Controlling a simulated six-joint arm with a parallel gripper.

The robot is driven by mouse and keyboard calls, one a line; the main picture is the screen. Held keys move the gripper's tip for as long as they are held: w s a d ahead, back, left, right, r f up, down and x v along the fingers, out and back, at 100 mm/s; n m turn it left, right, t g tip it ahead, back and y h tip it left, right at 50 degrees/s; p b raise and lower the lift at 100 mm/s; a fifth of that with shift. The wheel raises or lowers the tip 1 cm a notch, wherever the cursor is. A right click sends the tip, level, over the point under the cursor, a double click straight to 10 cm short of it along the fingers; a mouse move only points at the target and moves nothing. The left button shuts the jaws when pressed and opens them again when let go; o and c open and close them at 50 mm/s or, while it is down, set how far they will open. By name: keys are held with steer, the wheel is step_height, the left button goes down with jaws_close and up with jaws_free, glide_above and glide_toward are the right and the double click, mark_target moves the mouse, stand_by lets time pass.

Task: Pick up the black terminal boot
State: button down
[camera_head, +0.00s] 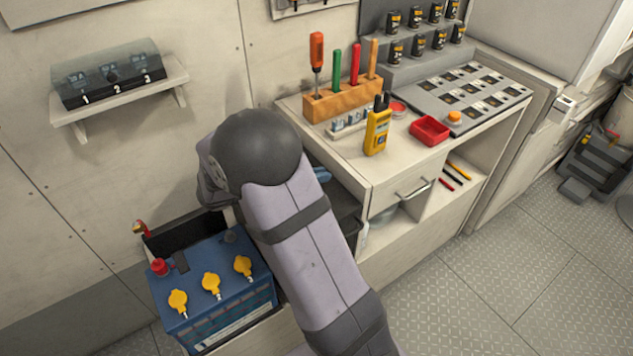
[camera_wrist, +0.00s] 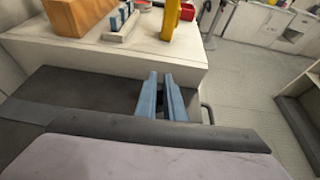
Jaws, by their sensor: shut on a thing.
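My gripper (camera_wrist: 160,76) shows in the wrist view as two blue fingers close together, shut on a small dark thing (camera_wrist: 161,104) that shows only as a dark patch between them. It looks like the black terminal boot, but its shape is mostly hidden. In the head view my arm covers most of the gripper; a bit of blue finger shows at the arm's right edge, beside the workbench. The blue battery (camera_head: 238,292) stands at lower left, with a red terminal boot (camera_head: 160,267) at its left corner and several yellow caps on top.
The workbench (camera_head: 380,178) holds a yellow meter (camera_head: 377,131), a red tray (camera_head: 430,130) and a wooden tool rack (camera_head: 343,99). A shelf with a switch box (camera_head: 110,83) is on the left wall.

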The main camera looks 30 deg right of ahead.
step_height(320, 180, up, 7)
steer(key=shift+r, duration=0.1)
